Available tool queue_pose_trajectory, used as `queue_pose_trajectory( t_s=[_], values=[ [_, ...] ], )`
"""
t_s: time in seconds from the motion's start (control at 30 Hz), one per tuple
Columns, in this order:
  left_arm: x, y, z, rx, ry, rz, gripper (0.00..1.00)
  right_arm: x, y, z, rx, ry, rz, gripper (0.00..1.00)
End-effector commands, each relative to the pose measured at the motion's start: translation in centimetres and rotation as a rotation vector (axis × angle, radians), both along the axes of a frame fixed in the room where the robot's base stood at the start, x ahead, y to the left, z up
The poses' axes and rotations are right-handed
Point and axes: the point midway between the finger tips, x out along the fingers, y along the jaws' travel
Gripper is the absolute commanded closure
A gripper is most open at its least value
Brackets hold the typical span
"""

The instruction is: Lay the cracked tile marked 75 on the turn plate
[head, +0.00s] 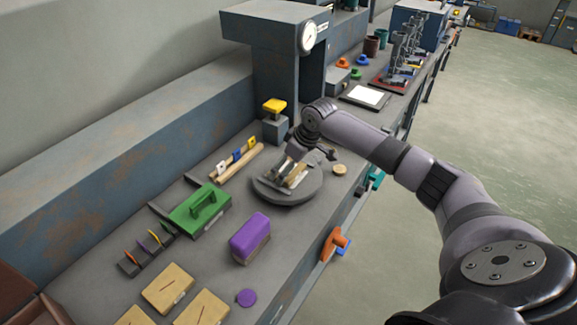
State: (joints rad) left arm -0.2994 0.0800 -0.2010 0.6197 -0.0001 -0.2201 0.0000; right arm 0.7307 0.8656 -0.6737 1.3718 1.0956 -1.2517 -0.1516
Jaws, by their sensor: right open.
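The turn plate (268,192) is a round grey disc on the bench. A pale tan, tile-like piece (298,180) lies on it, partly hidden by my right gripper (289,170). The gripper is open and points down over this piece; I cannot tell whether its fingers touch it. I cannot read a number on the piece. Several cream tiles with a dark crack line lie at the near end of the bench, one of them here (167,289), another here (203,309). Their marks are too small to read. My left gripper is not in view.
A green handled block (200,209), a purple block (250,237) and a slotted rack (147,250) stand left of the plate. A wooden rack (237,164) with coloured tags is behind it. The press with a gauge (308,37) rises beyond. An orange clamp (335,245) juts from the front edge.

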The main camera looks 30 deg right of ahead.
Motion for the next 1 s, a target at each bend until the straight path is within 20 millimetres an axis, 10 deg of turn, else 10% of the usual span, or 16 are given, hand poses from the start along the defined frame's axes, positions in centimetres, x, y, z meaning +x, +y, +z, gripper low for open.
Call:
queue_pose_trajectory(
  t_s=[0.6,1.0],
  values=[
    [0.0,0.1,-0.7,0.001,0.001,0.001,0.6,-3.7,-1.6,9.9,0.0,-0.002,0.001,0.0],
    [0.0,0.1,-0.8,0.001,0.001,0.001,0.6,-4.2,-1.8,11.3,0.0,-0.001,0.0,0.0]
  ],
)
